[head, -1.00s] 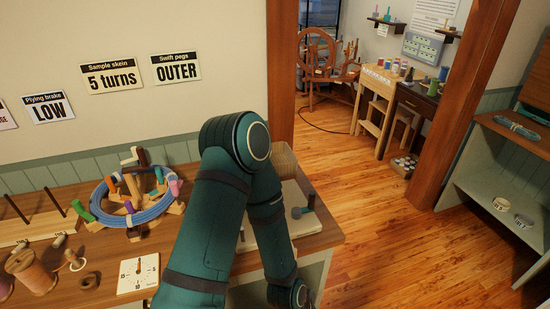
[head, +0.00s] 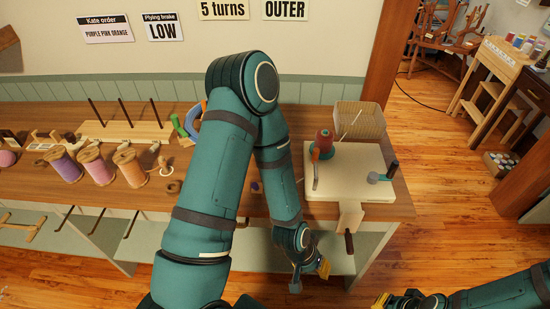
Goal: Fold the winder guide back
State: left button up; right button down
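The winder stands on a pale board (head: 345,190) at the right end of the bench. It carries a red cone of yarn (head: 324,140), an upright orange-topped lever (head: 316,168) and a thin pale rod (head: 350,126) slanting up to the right. I cannot tell for sure which part is the guide. My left gripper (head: 310,277) hangs low in front of the bench, apart from the winder. My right gripper (head: 395,300) is at the bottom edge, partly cut off. Neither visibly holds anything; their finger openings are unclear.
A wire basket (head: 360,118) stands behind the board. A clamp with a dark handle (head: 348,240) hangs at the bench front. Several spools (head: 95,165) and a peg rack (head: 125,132) are on the left. My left arm hides the bench's middle. Open floor lies to the right.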

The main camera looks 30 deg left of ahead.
aim_at(315, 152)
jog(key=u, duration=0.7)
jog(key=k, duration=0.2)
jog(key=i, duration=0.2)
